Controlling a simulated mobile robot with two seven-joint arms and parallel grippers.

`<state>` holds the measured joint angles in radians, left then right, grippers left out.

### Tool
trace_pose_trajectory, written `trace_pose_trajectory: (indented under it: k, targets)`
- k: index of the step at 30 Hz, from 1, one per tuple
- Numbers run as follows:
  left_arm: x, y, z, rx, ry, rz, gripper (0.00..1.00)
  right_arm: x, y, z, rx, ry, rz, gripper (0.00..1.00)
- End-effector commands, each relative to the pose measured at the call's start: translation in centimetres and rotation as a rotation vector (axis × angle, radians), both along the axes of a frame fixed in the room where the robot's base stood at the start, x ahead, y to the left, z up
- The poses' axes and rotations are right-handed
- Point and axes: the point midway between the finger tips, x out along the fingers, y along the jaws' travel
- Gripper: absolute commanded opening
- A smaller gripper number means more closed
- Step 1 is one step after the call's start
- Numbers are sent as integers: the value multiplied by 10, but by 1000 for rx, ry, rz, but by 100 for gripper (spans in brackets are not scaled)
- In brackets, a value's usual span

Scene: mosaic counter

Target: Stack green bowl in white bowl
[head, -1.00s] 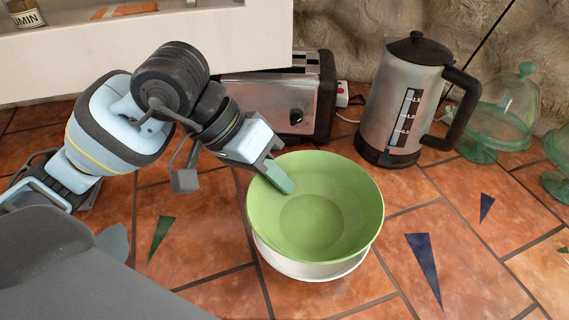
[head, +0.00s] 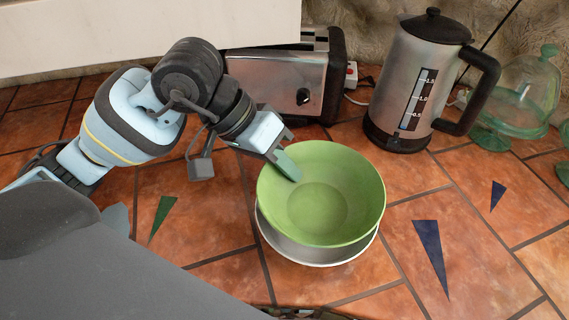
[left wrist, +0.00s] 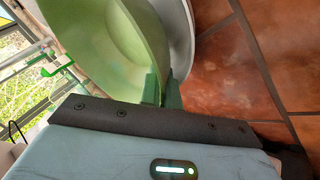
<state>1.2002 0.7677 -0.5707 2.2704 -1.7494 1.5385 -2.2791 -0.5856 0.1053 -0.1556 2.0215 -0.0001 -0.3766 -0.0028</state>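The green bowl (head: 322,205) is over the white bowl (head: 318,257), whose near rim and part of its inside show below it. I cannot tell whether the green bowl rests in the white bowl or hangs just above it. My left gripper (head: 287,166) is at the green bowl's far-left rim, one finger inside it. In the left wrist view, the fingers (left wrist: 161,90) close on the rim of the green bowl (left wrist: 105,45), with the white bowl (left wrist: 181,40) beside it. My right gripper is not in view.
A toaster (head: 285,82) stands behind the bowls, and a metal kettle (head: 415,90) is at the back right. Green glassware (head: 520,95) is farther right. The tiled counter right of the bowls is clear. Its front edge (head: 300,312) shows at the bottom.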

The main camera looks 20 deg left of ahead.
Motion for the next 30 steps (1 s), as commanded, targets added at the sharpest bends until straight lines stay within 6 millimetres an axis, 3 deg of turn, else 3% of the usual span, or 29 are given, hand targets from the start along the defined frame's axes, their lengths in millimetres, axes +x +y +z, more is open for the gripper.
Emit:
trace_pose_trajectory:
  k: [16, 18, 30]
  targets:
    - [-1, 0, -11, -1, 0, -1, 0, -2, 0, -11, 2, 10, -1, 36]
    - [-1, 0, -11, 1, 0, -1, 13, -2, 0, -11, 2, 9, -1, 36]
    - [0, 0, -5, 1, 0, 0, 13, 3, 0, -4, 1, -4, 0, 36]
